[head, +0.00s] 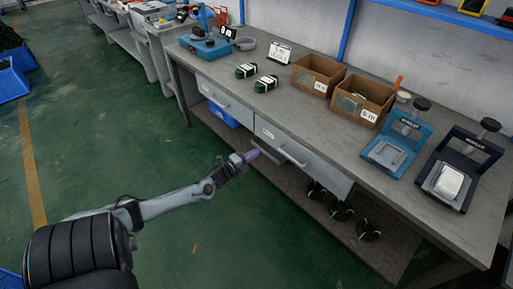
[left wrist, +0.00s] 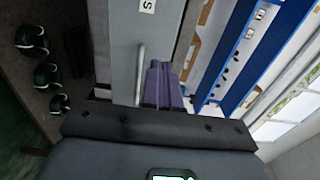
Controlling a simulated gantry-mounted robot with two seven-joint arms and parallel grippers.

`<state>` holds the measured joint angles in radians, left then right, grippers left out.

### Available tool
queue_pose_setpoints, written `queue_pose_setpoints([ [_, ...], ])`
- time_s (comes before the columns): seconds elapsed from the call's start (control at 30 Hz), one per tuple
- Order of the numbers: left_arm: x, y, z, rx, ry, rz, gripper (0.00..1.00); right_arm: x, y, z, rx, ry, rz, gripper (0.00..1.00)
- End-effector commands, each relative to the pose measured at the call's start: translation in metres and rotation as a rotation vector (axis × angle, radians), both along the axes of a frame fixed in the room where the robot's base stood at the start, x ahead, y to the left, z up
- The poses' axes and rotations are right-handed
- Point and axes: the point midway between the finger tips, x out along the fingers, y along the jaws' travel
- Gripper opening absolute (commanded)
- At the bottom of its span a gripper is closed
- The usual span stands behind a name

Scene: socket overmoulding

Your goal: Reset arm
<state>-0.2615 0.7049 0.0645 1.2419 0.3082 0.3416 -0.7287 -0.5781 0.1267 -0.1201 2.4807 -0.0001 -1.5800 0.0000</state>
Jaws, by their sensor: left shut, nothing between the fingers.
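My left gripper (head: 250,156) reaches in from the left in the head view, in front of the workbench drawers. Its purple fingers are closed together and empty; they also show in the left wrist view (left wrist: 160,85). The fingertips are close to the handle of the right drawer (head: 300,160); I cannot tell whether they touch it. That drawer looks slightly pulled out. In the left wrist view the drawer handle (left wrist: 140,72) is just left of the fingers. My right gripper is not in view.
The workbench (head: 300,110) holds two dark green bundles (head: 255,77), two cardboard boxes (head: 361,99), a blue device (head: 397,140) and a black device (head: 458,170). Several dark round objects (head: 340,210) lie on the shelf below. The green floor (head: 110,130) left of the bench is clear.

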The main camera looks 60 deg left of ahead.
Motion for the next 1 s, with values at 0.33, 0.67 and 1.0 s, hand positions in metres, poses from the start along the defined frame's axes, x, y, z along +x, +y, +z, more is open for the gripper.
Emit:
queue_pose_setpoints([
  [0.33,-0.035,-0.024,-0.020,-0.056,0.048,0.005,0.00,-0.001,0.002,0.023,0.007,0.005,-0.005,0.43],
  [0.67,-0.052,-0.238,0.000,-0.536,0.147,-0.019,0.00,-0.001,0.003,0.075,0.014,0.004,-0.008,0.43],
  [1.0,-0.100,-0.401,0.092,-1.133,0.521,0.196,0.00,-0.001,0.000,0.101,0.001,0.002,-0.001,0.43],
])
